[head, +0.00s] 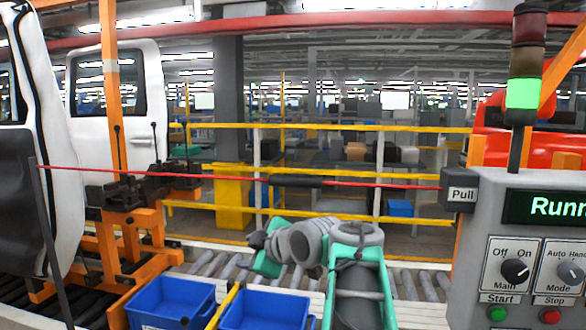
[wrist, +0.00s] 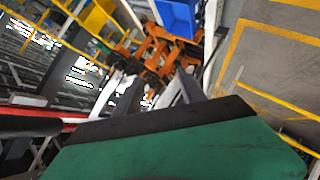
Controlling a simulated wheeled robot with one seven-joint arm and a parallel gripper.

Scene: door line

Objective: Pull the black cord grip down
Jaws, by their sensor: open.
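The black cord grip (head: 295,181) is a dark sleeve on the taut red cord (head: 390,186) in the head view. The cord runs nearly level from a dark post on the left to the grey Pull box (head: 461,190) on the right. My gripper (head: 257,240) is below and a little left of the grip, apart from it in the picture. Its fingers are small and partly hidden by my arm there. In the wrist view, my gripper (wrist: 160,92) has its fingers apart with nothing seen held. A dark bar lies at the left edge; I cannot tell if it is the grip.
The control panel (head: 530,235) with its lit display stands at the right. A stack light (head: 524,90) shows green. Two blue bins (head: 170,303) sit at the lower left. Yellow rails (head: 330,127) and a roller conveyor (head: 205,262) lie behind the cord. A white car body is at left.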

